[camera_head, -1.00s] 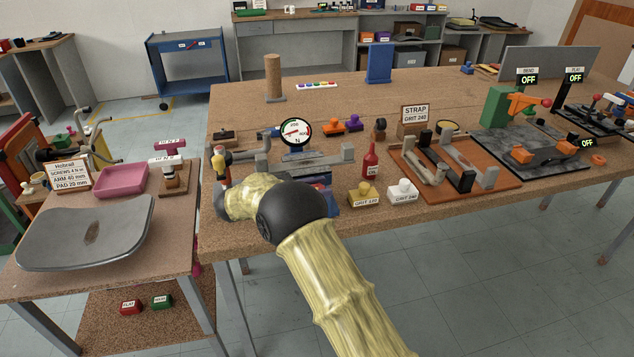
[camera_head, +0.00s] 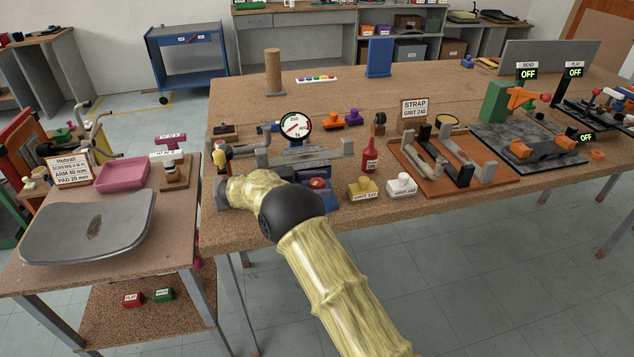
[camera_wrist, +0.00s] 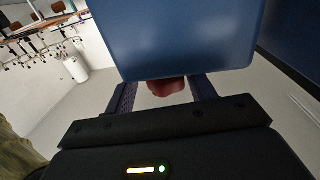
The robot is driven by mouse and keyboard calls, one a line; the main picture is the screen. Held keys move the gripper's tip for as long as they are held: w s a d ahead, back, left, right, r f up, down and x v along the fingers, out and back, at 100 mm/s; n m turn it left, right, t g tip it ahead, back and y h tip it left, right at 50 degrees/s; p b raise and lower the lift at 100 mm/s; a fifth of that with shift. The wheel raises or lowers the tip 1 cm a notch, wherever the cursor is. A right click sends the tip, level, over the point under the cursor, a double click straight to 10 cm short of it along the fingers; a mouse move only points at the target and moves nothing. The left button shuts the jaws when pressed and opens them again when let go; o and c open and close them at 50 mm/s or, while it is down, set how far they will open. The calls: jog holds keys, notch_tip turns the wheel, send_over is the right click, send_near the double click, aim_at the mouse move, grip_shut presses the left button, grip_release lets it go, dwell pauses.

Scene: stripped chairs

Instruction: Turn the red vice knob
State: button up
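The red vice knob (camera_wrist: 167,87) shows in the wrist view, partly covered by a large blue block (camera_wrist: 175,40), which looks like part of the vice. My gripper (camera_wrist: 163,92) is open, with one dark finger on each side of the knob. A gap shows between each finger and the knob, so I see no contact. In the head view, blue vice parts (camera_head: 325,200) show at the bench's front edge behind my arm.
A round gauge (camera_head: 296,126) with a red needle stands behind the vice. A red bottle (camera_head: 370,156), a yellow block (camera_head: 362,189) and a white block (camera_head: 402,187) stand to the right. A side table with a grey seat shell (camera_head: 88,228) is at left.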

jog(key=shift+w, duration=0.1)
jog(key=shift+a+r, duration=0.1)
jog(key=s+a, duration=0.1)
jog(key=a, duration=0.6)
jog(key=shift+s+a, duration=0.15)
dwell(0.4)
